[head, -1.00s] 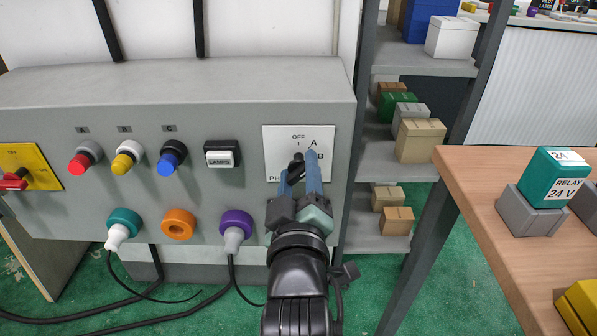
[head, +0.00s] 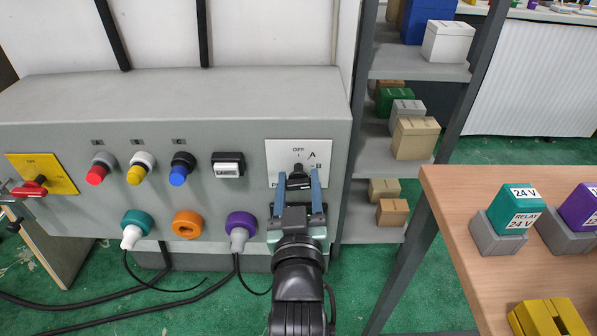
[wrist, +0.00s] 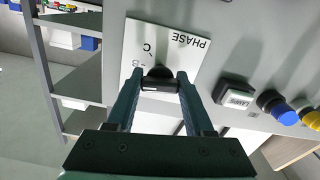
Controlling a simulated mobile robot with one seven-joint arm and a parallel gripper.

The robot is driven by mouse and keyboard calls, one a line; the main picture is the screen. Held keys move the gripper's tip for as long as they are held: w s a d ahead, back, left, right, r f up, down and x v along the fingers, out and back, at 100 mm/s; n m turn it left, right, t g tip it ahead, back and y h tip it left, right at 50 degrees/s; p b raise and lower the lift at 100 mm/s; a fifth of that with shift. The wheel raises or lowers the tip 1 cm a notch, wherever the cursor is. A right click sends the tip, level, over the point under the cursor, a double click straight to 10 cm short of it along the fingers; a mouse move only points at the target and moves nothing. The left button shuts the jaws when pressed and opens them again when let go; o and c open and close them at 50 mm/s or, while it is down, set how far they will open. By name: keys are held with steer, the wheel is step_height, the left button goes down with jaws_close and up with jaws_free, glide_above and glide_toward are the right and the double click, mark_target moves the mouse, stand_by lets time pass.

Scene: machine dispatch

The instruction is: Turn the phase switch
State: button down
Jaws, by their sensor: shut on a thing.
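The phase switch is a black knob (head: 298,169) on a white plate (head: 281,151) at the right end of the grey cabinet front. The plate is marked OFF, A and B in the head view; C and PHASE show in the wrist view. My gripper (head: 299,180) is shut on the knob, one blue finger on each side. The wrist view also shows the knob (wrist: 159,86) between the fingertips (wrist: 158,79), in front of the plate (wrist: 180,45). The fingers partly hide the plate's lower part, and I cannot tell exactly which mark the knob points to.
The cabinet (head: 170,100) also bears red, yellow and blue buttons, a LAMPS button (head: 228,165), sockets with plugs and cables, and a red-handled switch (head: 35,187) on yellow. Shelves with boxes (head: 415,138) stand close on the right. A wooden bench (head: 470,250) holds relays.

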steer(key=shift+m+p, duration=0.45)
steer(key=shift+m, duration=0.15)
steer(key=shift+c, duration=1.4)
jaws_free()
steer(key=s+p, duration=0.2)
steer(key=s, duration=1.1)
